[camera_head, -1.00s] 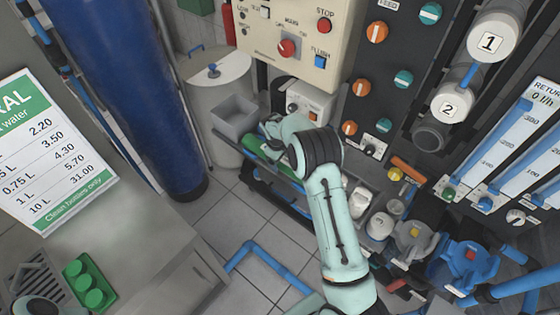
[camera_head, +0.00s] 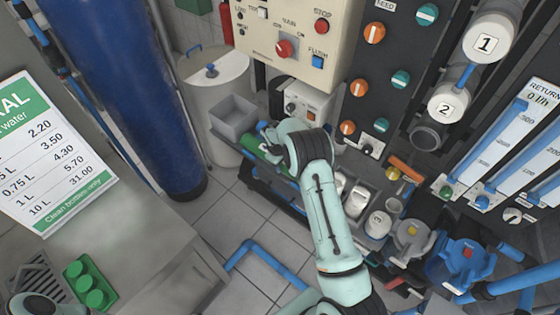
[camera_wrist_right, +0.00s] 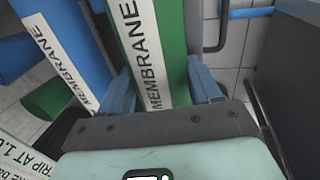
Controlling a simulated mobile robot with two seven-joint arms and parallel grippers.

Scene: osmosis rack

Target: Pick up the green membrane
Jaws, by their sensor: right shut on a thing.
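The green membrane (camera_head: 278,167) lies along the low rack in the middle of the head view, mostly hidden by my right arm. In the right wrist view the green membrane (camera_wrist_right: 172,45) is a green cylinder with a white "MEMBRANE" label. My right gripper (camera_wrist_right: 163,90) is shut on it, with one blue finger on each side; in the head view the gripper (camera_head: 268,140) is largely covered by my wrist. I cannot tell whether the membrane is clear of the rack. My left gripper is not in view.
A blue membrane (camera_wrist_right: 75,45) lies beside the green one. A grey open bin (camera_head: 234,117) stands just left of my right gripper. A control panel (camera_head: 290,35) and a dark valve board (camera_head: 385,75) rise behind. Tiled floor (camera_head: 225,215) is open in front.

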